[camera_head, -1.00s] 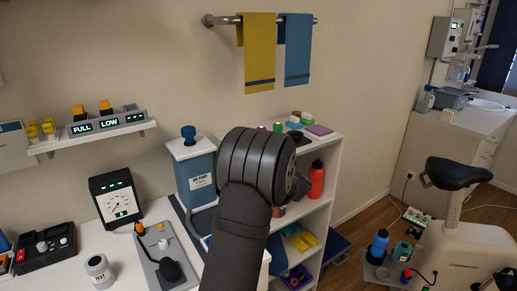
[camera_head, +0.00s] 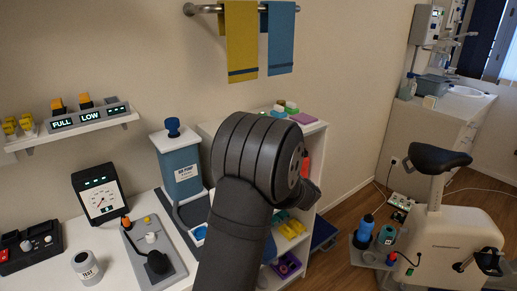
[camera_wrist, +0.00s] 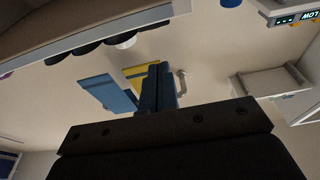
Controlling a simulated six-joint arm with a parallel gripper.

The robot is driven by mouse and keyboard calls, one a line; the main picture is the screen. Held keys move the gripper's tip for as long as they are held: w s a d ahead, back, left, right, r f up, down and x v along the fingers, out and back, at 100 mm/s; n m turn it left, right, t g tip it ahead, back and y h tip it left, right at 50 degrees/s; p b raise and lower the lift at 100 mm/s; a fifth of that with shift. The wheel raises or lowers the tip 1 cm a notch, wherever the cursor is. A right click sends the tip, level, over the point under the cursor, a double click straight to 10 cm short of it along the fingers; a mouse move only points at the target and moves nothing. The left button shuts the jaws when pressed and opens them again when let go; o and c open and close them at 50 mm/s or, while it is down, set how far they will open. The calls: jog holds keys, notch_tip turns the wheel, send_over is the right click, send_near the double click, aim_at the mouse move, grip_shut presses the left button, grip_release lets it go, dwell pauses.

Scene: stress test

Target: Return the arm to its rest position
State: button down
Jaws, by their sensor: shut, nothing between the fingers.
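My gripper (camera_wrist: 158,75) shows in the wrist view as two dark fingers pressed together, with nothing between them. In the head view my dark arm rises from the bottom centre, bent at a thick ribbed joint; I cannot make out the fingers there. In the wrist view a yellow towel (camera_wrist: 138,70) and a blue towel (camera_wrist: 104,92) appear behind and left of the fingers. I cannot tell any contact with them. In the head view the yellow towel (camera_head: 241,45) and blue towel (camera_head: 280,40) hang on a wall rail above my arm.
A blue pump box (camera_head: 180,172) stands just left of my arm. A gauge (camera_head: 103,195) and a grey panel (camera_head: 150,260) sit on the white counter. A shelf unit (camera_head: 312,135) is partly hidden behind my arm.

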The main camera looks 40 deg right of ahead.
jog(key=w+r, duration=0.1)
jog(key=w, duration=0.1)
jog(key=w+r, duration=0.2)
jog(key=w, duration=0.1)
jog(key=w+r, duration=0.2)
jog(key=shift+w, duration=0.35)
jog(key=v, duration=0.7)
